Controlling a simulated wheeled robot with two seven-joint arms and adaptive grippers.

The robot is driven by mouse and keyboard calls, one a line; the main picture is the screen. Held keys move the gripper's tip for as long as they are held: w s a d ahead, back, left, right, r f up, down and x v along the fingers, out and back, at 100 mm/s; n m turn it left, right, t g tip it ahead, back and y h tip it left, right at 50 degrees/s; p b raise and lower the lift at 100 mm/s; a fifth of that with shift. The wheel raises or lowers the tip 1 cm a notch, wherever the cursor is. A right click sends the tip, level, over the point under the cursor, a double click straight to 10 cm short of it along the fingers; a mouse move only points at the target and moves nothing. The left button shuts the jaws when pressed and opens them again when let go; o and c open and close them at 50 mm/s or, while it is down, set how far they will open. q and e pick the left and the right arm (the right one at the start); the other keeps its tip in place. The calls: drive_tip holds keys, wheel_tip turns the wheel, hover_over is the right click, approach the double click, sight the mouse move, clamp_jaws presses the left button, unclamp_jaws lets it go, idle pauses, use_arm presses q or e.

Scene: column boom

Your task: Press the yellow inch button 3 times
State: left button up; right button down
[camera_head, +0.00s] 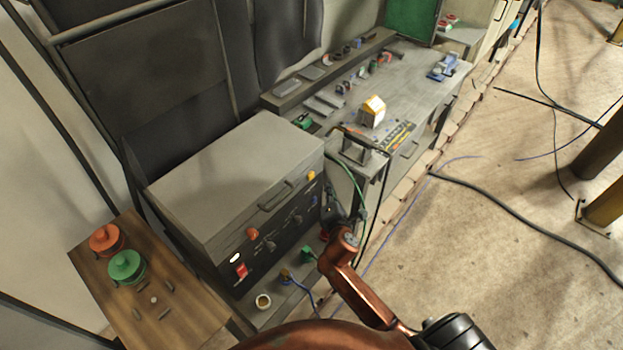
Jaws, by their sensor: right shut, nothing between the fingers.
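A yellow button (311,176) sits at the upper right end of the dark front panel of a grey box-shaped machine (240,165). My right arm comes in from the bottom, copper-coloured. My right gripper (329,207) is dark, shut and empty. In the picture it shows below and to the right of the yellow button, near the panel's right end. It looks apart from the button, but the depth between them is hard to tell. The gripper's fingertips are small and dark against the panel. My left gripper is not in view.
The panel also has a red switch (241,270), an orange-red knob (252,234) and a handle (275,196). A wooden table (185,325) with red and green round objects stands at left. A cluttered workbench (405,85) stands behind. Cables (500,218) cross the floor at right.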

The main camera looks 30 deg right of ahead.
sight(311, 176)
drive_tip(key=shift+w+a, duration=0.3)
drive_tip(key=shift+w, duration=0.35)
drive_tip(key=shift+w+a, duration=0.25)
drive_tip(key=shift+w, duration=0.45)
drive_tip(key=shift+w+a, duration=0.3)
drive_tip(key=shift+w, duration=0.35)
drive_tip(key=shift+w+a, duration=0.15)
drive_tip(key=shift+w, duration=0.25)
drive_tip(key=shift+w+a, duration=0.2)
drive_tip(key=shift+w, duration=0.25)
idle(0.6)
idle(0.4)
drive_tip(key=shift+s+d+p, duration=0.35)
drive_tip(key=shift+s+p, duration=0.4)
drive_tip(key=shift+s, duration=0.1)
